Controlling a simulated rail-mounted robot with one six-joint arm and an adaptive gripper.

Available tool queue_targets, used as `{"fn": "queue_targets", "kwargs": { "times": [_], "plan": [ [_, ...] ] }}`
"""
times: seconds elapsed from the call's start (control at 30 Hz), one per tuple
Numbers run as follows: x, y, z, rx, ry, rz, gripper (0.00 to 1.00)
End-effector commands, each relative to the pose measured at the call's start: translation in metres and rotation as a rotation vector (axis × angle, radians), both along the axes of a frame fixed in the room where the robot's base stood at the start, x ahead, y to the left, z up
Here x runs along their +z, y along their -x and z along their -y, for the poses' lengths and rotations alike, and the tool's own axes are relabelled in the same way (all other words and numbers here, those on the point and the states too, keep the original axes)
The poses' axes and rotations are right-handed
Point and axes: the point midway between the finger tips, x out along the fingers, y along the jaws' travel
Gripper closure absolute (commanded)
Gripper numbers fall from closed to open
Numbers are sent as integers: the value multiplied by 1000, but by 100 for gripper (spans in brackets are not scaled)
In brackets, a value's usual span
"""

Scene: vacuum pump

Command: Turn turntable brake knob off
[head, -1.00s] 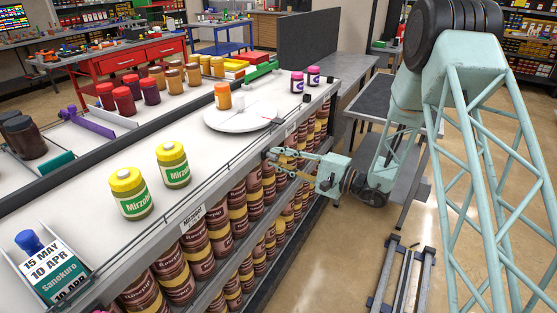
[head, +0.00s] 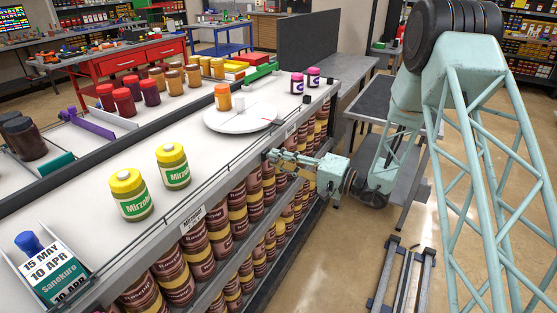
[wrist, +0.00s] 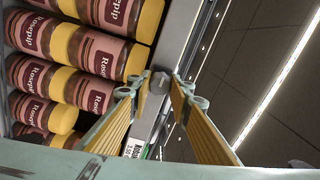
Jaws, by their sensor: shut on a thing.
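The white turntable (head: 225,120) lies on the counter with an orange jar (head: 223,97) standing on it. My gripper (head: 268,154) is at the counter's front edge, just below the turntable. In the wrist view, my gripper (wrist: 160,84) has its yellow-padded fingers closing in on a small grey knob (wrist: 158,78) on the metal edge rail. The fingertips sit on either side of the knob and are shut on it. The knob is hidden by the gripper in the head view, and its exact angle is hard to tell.
Rows of Rosepip jars (wrist: 100,60) fill the shelf beside the gripper. Pink-capped jars (head: 297,82) are beyond the turntable. Open floor lies to the right of the shelf.

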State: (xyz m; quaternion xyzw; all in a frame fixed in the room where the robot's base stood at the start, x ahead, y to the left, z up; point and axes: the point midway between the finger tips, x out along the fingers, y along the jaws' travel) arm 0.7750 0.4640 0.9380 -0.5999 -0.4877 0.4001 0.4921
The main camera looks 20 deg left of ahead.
Motion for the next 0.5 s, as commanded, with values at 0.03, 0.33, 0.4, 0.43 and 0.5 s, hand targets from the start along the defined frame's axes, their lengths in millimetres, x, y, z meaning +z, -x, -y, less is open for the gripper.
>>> {"fn": "queue_targets", "kwargs": {
  "times": [0.03,0.33,0.4,0.43,0.5],
  "plan": [
    [0,0,0,0,0,0,92],
    [0,0,0,0,0,-1,72],
    [0,0,0,0,0,-1,67],
    [0,0,0,0,0,-1,67],
    [0,0,0,0,0,-1,67]
  ]
}}
